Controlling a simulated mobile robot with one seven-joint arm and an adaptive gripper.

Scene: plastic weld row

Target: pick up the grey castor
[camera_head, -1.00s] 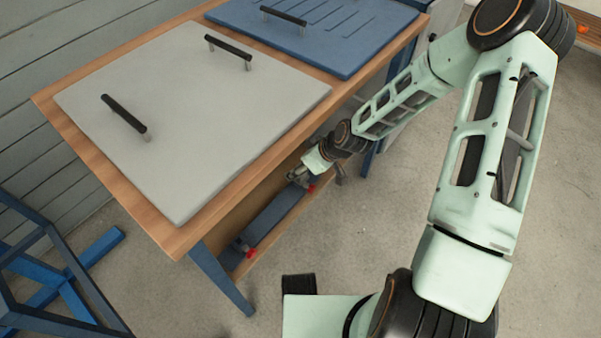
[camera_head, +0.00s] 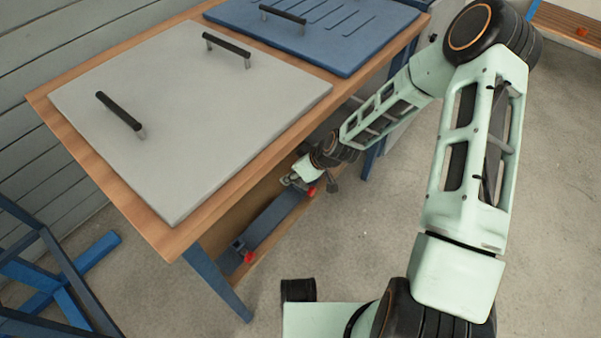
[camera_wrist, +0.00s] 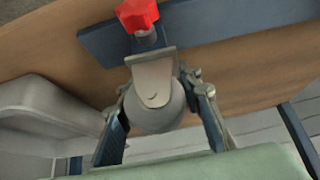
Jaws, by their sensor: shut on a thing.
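The grey castor (camera_wrist: 155,80), a rounded grey wheel with a pale metal bracket, is in the middle of the wrist view. My gripper (camera_wrist: 158,94) has one finger on each side of it and is shut on it. In the head view my gripper (camera_head: 296,178) is low beside the table, at the upper end of a blue-grey bar (camera_head: 272,222). The castor is too small and covered there to make out clearly. I cannot tell whether it still touches the bar or the wooden shelf.
A red knob (camera_wrist: 137,14) is close beside the castor, and another red knob (camera_head: 249,257) is at the bar's lower end. The tabletop (camera_head: 180,238) overhangs the bar, with a grey panel (camera_head: 190,120) on top. A blue frame (camera_head: 70,270) stands at left.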

